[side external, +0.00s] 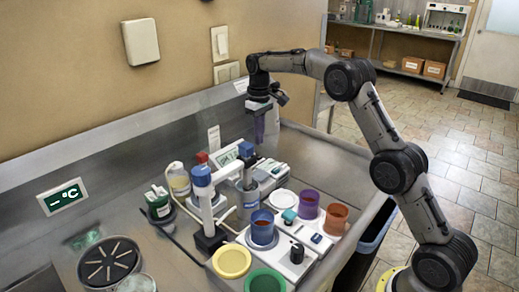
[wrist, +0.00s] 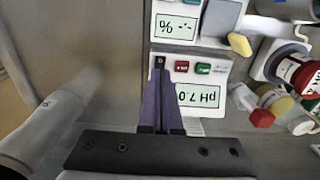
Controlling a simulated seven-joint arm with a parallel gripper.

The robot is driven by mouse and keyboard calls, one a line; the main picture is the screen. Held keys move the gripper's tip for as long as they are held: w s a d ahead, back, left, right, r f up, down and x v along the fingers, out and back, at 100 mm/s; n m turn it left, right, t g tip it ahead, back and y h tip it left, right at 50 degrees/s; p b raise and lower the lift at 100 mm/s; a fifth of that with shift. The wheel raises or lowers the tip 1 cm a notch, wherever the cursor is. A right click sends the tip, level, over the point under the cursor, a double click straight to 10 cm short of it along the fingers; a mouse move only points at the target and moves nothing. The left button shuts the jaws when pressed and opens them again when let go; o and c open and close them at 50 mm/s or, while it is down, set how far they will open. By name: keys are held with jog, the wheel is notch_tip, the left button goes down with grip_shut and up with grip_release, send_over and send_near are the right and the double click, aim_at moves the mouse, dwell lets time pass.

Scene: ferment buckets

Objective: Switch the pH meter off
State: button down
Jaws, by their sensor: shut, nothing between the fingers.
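The pH meter (wrist: 220,75) is a white box in the wrist view. Its lit display (wrist: 197,97) reads pH 7.0, upside down, and is partly covered by my fingers. A red button (wrist: 181,66) and a green button (wrist: 203,68) sit beside a small dark square (wrist: 160,62) at its corner. My gripper (wrist: 160,74) is shut and empty, its purple fingertips over the meter by the dark square, left of the red button. Contact cannot be told. In the side view my gripper (side external: 259,140) points down above the crowded bench.
A second white device with a "-.- %" display (wrist: 176,27) adjoins the meter. Bottles with red and blue caps, a blue-topped stand (side external: 201,178) and colored cups (side external: 262,226) crowd the bench nearby. A bare steel surface (wrist: 105,50) lies left of the meter in the wrist view.

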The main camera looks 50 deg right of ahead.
aim_at(260, 157)
jog(key=shift+f, duration=2.35)
